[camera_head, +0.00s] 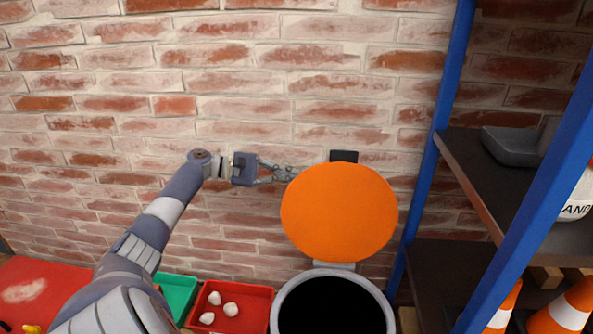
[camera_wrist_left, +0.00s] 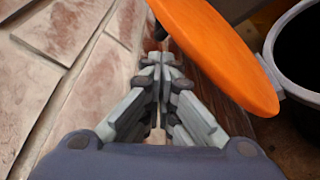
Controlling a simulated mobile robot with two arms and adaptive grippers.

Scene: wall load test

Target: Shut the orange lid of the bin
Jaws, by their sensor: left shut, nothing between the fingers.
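The round orange lid (camera_head: 339,212) stands raised at the back of the bin (camera_head: 283,312), hinged at the rim. The bin is grey with a dark, open mouth. My left gripper (camera_head: 292,172) is shut and empty, at the lid's upper left edge near the wall. In the left wrist view my left gripper (camera_wrist_left: 163,58) points ahead with its fingers together, and the orange lid (camera_wrist_left: 220,45) slants close by on the right. The bin's rim (camera_wrist_left: 275,50) shows at the right edge. I cannot tell whether the fingertips touch the lid. My right gripper is not in view.
A brick wall (camera_head: 240,90) runs behind. A blue-framed shelf (camera_head: 440,120) with dark boards stands right of the bin, with orange cones (camera_head: 566,308) low down. A red tray (camera_head: 252,303) with white lumps and a green tray (camera_head: 178,291) lie left of the bin.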

